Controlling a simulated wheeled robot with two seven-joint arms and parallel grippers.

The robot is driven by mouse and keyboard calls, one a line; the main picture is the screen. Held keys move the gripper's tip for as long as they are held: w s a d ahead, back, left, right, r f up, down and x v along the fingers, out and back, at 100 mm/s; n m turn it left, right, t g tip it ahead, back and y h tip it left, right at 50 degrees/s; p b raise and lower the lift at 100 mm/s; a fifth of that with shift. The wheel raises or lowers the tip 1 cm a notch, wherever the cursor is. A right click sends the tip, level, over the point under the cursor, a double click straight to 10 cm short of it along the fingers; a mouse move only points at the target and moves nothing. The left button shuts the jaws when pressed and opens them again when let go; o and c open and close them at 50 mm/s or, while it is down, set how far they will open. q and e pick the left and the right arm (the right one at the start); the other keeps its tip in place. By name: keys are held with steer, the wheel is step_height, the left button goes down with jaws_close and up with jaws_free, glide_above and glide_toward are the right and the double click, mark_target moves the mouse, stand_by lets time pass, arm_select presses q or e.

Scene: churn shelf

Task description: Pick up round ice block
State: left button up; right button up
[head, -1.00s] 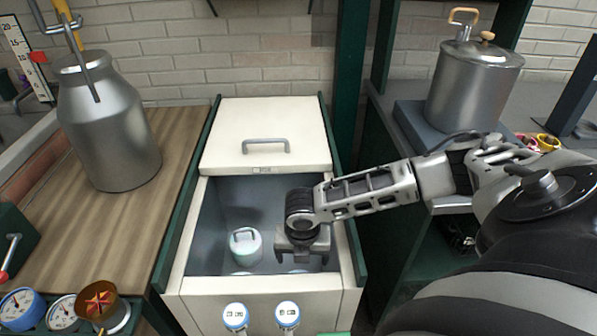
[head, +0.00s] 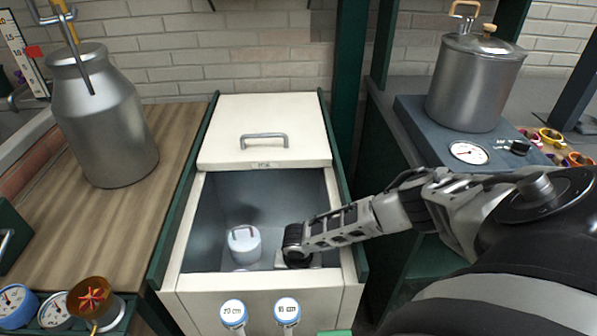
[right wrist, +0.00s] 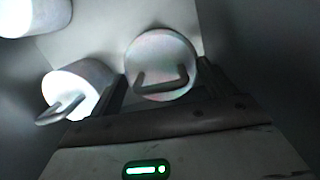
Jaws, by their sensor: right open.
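Round white ice blocks with loop handles stand inside the open chest (head: 330,287). One block (head: 244,246) shows in the head view, left of my right gripper (head: 294,260), which is lowered deep in the chest. In the right wrist view one block (right wrist: 160,52) is straight ahead, its handle between the fingers of my open right gripper (right wrist: 160,88). I cannot tell whether the fingers touch it. A second block (right wrist: 78,85) stands just left of the fingers, and a third (right wrist: 34,14) is at the upper left corner. My left gripper is not in view.
The chest's cream lid (head: 265,115) covers its back half. The front wall and side walls close in around my right arm. A metal milk can (head: 105,120) stands on the wooden counter at left, and a steel pot (head: 475,85) at right.

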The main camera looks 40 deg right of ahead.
steer(key=shift+f, duration=0.15)
jaws_close()
steer(key=shift+w, duration=0.1)
